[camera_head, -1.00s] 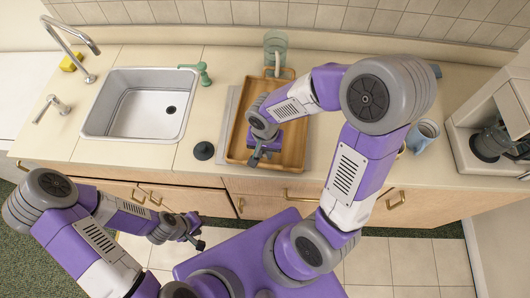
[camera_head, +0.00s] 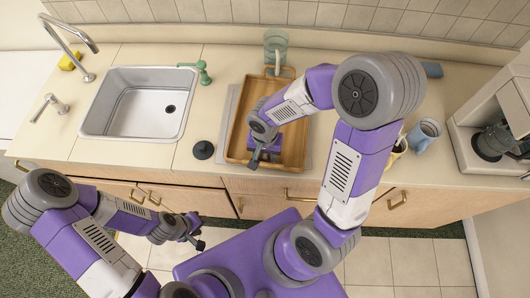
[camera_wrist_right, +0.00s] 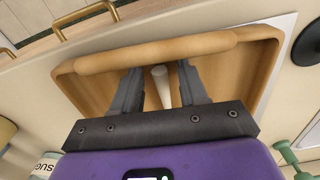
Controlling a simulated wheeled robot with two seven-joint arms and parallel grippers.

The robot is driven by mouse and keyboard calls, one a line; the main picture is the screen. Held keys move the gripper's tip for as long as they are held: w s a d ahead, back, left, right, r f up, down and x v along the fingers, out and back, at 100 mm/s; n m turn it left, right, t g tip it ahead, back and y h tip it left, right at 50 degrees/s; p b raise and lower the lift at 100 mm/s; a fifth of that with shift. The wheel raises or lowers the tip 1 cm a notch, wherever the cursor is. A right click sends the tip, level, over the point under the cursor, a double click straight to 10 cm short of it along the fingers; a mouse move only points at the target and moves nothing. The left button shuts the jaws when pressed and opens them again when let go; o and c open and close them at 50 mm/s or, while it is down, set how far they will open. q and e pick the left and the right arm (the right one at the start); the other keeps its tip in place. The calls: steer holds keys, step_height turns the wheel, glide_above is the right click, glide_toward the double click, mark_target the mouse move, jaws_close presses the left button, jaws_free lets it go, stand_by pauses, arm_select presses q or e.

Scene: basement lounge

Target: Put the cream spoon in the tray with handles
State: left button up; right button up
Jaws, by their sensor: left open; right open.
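The wooden tray with handles (camera_head: 232,135) lies on the counter right of the sink; it fills much of the right wrist view (camera_wrist_right: 215,58). My right gripper (camera_head: 257,161) is over the front part of the tray, pointing down, with open fingers (camera_wrist_right: 160,82). A cream rod, apparently the spoon's handle (camera_wrist_right: 163,88), shows between the fingers inside the tray's outline. Whether the fingers touch it is unclear, and the rest of it is hidden behind the gripper. My left gripper (camera_head: 195,234) is open and empty, in front of the counter, away from the tray.
A greenish glass (camera_head: 276,42) stands behind the tray, with a pale stick-like thing (camera_head: 277,64) by it. A black stopper (camera_head: 203,150) lies between sink (camera_head: 135,105) and tray. A blue-grey mug (camera_head: 424,133) and a coffee machine (camera_head: 490,125) are at the right.

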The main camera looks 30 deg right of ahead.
steer(key=shift+r, duration=0.1)
steer(key=shift+r+p, duration=0.3)
steer(key=shift+r, duration=0.05)
step_height(320, 180, up, 12)
steer(key=p, duration=0.2)
steer(key=shift+f+p, duration=0.25)
steer(key=shift+p, duration=0.05)
